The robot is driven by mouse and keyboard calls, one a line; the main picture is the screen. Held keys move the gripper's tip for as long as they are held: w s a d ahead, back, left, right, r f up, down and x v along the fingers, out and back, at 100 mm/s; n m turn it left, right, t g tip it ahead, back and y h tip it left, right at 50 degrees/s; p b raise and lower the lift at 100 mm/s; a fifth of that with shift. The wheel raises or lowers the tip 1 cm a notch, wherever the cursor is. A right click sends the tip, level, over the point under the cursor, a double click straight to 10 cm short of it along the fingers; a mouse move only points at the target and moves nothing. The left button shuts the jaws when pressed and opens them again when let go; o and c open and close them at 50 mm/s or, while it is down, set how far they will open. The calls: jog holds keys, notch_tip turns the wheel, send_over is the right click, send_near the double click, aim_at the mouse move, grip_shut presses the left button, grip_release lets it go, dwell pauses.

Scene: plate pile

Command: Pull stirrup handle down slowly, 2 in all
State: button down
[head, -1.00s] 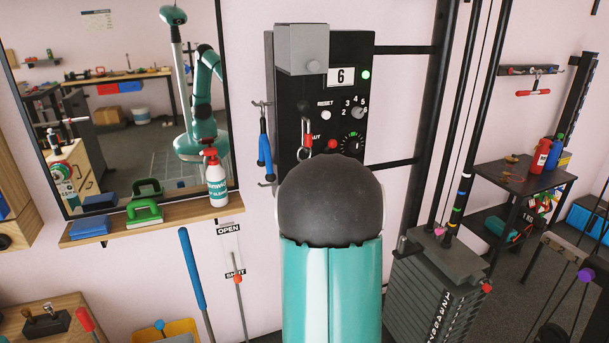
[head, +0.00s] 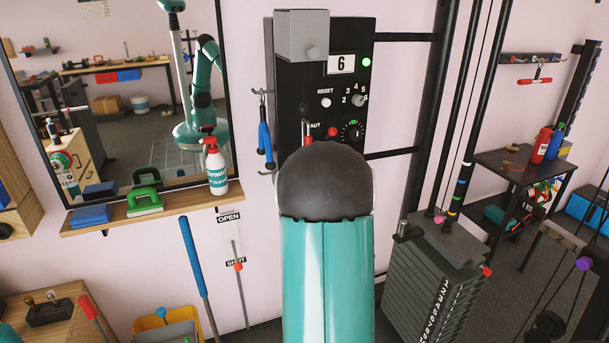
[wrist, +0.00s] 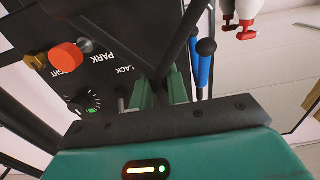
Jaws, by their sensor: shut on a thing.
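In the wrist view my gripper (wrist: 165,92) is shut on a dark bar, which looks like the stirrup handle (wrist: 174,55). Its dark sides spread from the jaws in a V shape. The jaws and handle are hidden behind my arm in the head view. The weight stack (head: 435,290) stands right of my arm.
Black uprights and cables stand at right. In the wrist view, a red knob (wrist: 66,57) and a dial (wrist: 85,103) are near the jaws.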

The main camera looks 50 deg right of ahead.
jog(key=shift+f, duration=0.3)
jog(key=shift+f, duration=1.65)
jog(key=shift+r, duration=1.4)
jog(key=shift+r, duration=1.05)
